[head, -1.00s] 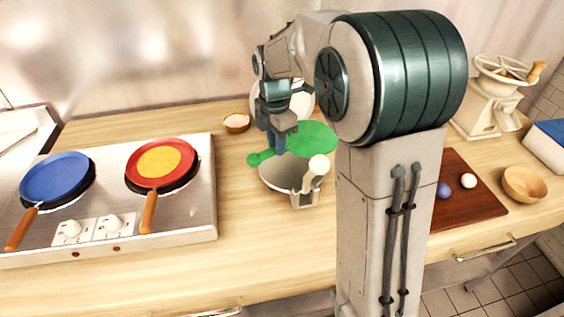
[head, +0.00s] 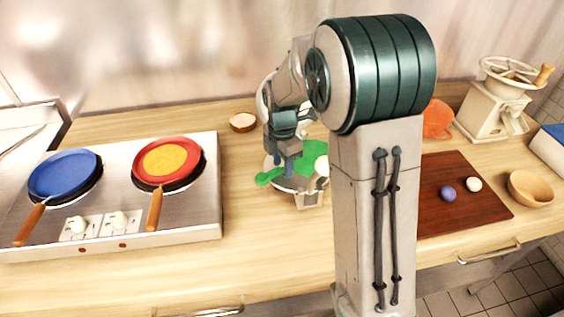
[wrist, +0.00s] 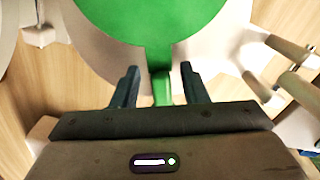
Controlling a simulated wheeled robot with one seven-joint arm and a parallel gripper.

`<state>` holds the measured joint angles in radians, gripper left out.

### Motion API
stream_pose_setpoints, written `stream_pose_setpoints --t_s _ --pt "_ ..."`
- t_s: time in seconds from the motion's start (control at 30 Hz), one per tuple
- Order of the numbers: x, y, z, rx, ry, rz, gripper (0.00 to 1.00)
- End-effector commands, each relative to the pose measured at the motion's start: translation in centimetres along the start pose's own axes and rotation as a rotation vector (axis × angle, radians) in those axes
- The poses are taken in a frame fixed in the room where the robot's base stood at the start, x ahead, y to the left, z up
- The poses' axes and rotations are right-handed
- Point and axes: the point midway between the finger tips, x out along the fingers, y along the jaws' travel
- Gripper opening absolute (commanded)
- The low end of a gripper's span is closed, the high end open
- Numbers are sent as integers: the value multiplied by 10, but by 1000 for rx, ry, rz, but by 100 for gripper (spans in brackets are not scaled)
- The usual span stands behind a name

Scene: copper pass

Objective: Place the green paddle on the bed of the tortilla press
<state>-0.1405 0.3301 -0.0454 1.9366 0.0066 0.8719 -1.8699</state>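The green paddle (head: 313,158) lies flat over the pale round bed of the tortilla press (head: 296,186) in the head view, its handle pointing left. In the wrist view the paddle's green disc (wrist: 150,20) covers much of a white round surface (wrist: 212,50). My gripper (head: 284,168) is at the handle. In the wrist view its two fingers (wrist: 160,88) stand on either side of the handle with a visible gap on each side, so it is open. Whether the whole disc touches the bed is hard to tell. My arm hides part of the press.
A cooktop with a blue pan (head: 65,174) and a red pan (head: 168,161) stands left. Right are an orange paddle (head: 438,118), a brown board (head: 470,215), a wooden bowl (head: 530,188) and a grinder (head: 495,110).

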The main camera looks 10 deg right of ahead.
Motion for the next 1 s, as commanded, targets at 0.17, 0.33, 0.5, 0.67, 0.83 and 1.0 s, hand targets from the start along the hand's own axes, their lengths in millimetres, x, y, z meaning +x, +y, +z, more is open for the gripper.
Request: stream_pose_setpoints --t_s 0.17,0.33,0.5,0.67,0.83,1.0 --pt "0 0 0 0 0 0 43" --pt "-4 0 0 0 0 0 43" --pt "-24 1 0 0 -1 5 43" --pt "-60 1 1 1 -2 6 43" --pt "-94 1 0 1 -1 4 43" --pt "-116 0 0 1 0 2 43"
